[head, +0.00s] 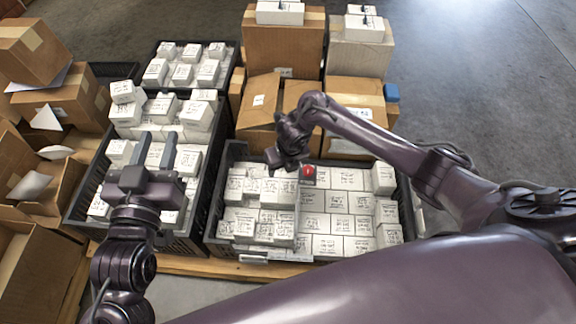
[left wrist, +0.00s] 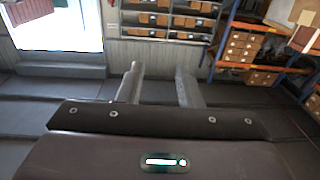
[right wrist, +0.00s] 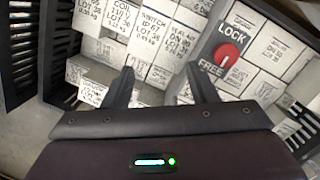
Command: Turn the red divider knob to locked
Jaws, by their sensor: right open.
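The red divider knob (right wrist: 228,54) sits on a dark plate in the right wrist view, with LOCK printed above it and FREE below left. Its white mark points down toward FREE. The knob also shows in the head view (head: 308,170), at the far end of the divider in the front right crate (head: 213,215). My right gripper (right wrist: 160,82) is open and empty, with the knob beyond and to the right of its right finger, apart from it. In the head view it hangs just left of the knob (head: 286,160). My left gripper (head: 154,152) is open and empty above the left crate.
White labelled boxes (head: 343,224) fill the crate on both sides of the divider. Another black crate (head: 192,240) of white boxes stands to the left. Cardboard boxes (head: 284,45) rise behind the knob. Open floor (head: 480,80) lies at the right.

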